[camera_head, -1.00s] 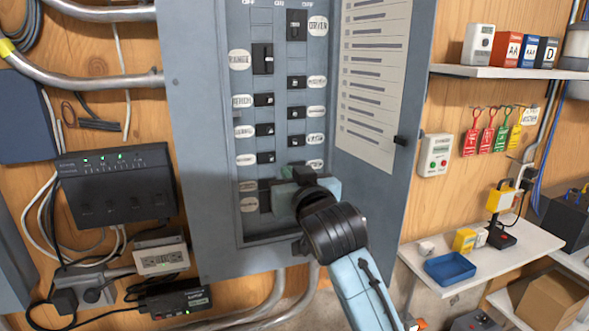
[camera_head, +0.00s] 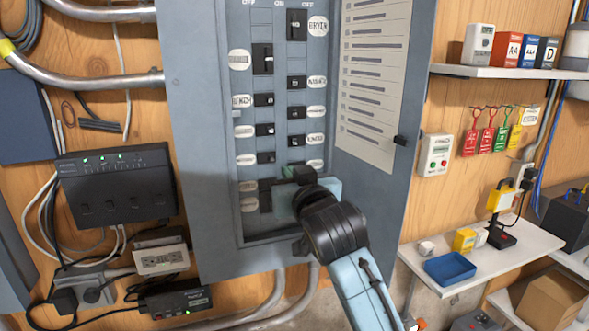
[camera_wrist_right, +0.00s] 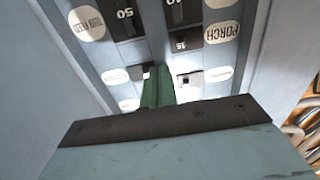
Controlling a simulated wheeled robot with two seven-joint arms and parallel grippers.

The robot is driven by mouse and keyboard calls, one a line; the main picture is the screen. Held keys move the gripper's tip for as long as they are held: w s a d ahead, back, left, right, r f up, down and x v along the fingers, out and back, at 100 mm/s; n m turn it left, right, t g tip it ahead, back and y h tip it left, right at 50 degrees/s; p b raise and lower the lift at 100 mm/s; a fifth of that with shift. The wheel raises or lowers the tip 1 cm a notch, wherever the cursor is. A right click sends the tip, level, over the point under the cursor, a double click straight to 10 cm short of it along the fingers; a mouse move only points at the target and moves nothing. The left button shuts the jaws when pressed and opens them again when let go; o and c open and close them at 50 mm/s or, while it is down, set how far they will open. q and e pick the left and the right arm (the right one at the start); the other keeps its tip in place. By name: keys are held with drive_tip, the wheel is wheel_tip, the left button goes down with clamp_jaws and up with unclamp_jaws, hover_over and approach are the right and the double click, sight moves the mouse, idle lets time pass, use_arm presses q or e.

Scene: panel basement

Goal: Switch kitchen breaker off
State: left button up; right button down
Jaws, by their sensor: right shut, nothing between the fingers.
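The grey breaker panel (camera_head: 205,200) stands open, with two columns of black breakers and white oval labels. Most labels are too blurred to read in the head view, and I cannot tell which breaker is the kitchen one. My right gripper (camera_head: 292,174) is at the lower part of the right column, in front of the breakers. Its shut, empty green fingers (camera_wrist_right: 158,86) point into the panel between the two columns in the wrist view. They hide part of the lower breakers, and I cannot tell whether they touch one. My left gripper is not in view.
The panel door (camera_head: 385,80), with a printed list, is swung open to the right. A black power unit (camera_head: 115,190) hangs left of the panel. A shelf with a blue tray (camera_head: 450,268) and small boxes stands right. Conduits run at the upper left and below.

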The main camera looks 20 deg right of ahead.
drive_tip(key=shift+d, duration=0.85)
idle(0.3)
drive_tip(key=shift+a, duration=0.3)
drive_tip(key=s, duration=0.7)
idle(0.7)
drive_tip(key=shift+d, duration=0.1)
